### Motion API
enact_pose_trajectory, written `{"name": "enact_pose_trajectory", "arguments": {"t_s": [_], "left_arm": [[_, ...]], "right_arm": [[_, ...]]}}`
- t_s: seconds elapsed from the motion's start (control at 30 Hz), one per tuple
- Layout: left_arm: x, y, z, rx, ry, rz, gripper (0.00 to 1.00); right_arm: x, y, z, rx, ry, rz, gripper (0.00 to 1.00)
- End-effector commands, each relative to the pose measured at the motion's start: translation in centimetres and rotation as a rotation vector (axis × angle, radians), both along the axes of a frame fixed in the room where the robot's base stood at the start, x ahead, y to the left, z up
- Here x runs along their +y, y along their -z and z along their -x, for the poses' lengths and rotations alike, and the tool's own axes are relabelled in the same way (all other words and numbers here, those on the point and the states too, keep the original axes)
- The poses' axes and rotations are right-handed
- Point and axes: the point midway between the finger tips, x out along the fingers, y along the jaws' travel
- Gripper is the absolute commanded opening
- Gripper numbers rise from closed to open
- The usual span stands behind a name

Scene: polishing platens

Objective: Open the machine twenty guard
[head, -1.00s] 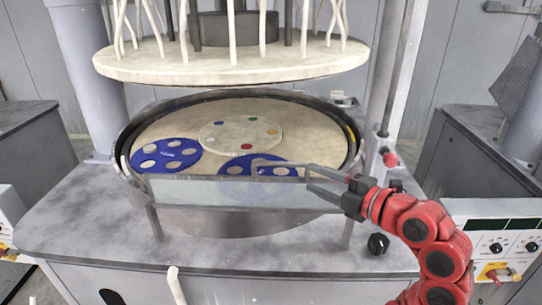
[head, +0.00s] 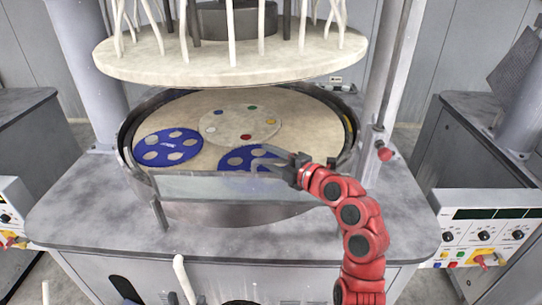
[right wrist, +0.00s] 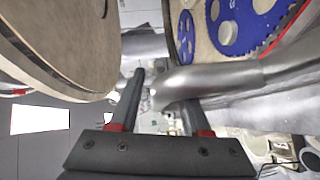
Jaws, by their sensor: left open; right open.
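The guard (head: 215,187) is a clear panel standing along the front of the round platen (head: 205,112), and it looks closed. My right gripper (head: 258,160) is open at the guard's top edge, right of its middle, with its fingers pointing left over the platen. In the right wrist view its open fingers (right wrist: 162,98) are close to a thick grey metal bar (right wrist: 215,80), likely the guard's handle. The bar's left end shows between the fingers, and it covers the right fingertip. I cannot tell whether they touch. My left gripper is not in view.
Blue carriers (head: 167,147) and a pale disc with coloured spots (head: 240,126) lie on the platen. A large round upper plate (head: 230,58) hangs above. A column (head: 85,70) stands at the left. Control panels (head: 488,237) flank the machine.

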Motion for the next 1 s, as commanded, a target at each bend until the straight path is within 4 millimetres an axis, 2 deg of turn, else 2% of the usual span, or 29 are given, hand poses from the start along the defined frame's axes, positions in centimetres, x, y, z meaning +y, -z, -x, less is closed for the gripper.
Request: {"name": "enact_pose_trajectory", "arguments": {"t_s": [0.07,0.33,1.0], "left_arm": [[0.0,0.01,-0.01,0.0,0.0,0.0,0.5],[0.0,0.02,-0.01,0.0,0.0,0.0,0.5],[0.0,0.02,-0.01,0.0,0.0,0.0,0.5]], "right_arm": [[-0.03,0.01,0.0,0.0,0.0,0.0,0.47],[-0.05,0.0,0.01,0.001,0.0,-0.001,0.0],[-0.07,0.02,-0.01,0.001,0.001,0.0,0.0]]}}
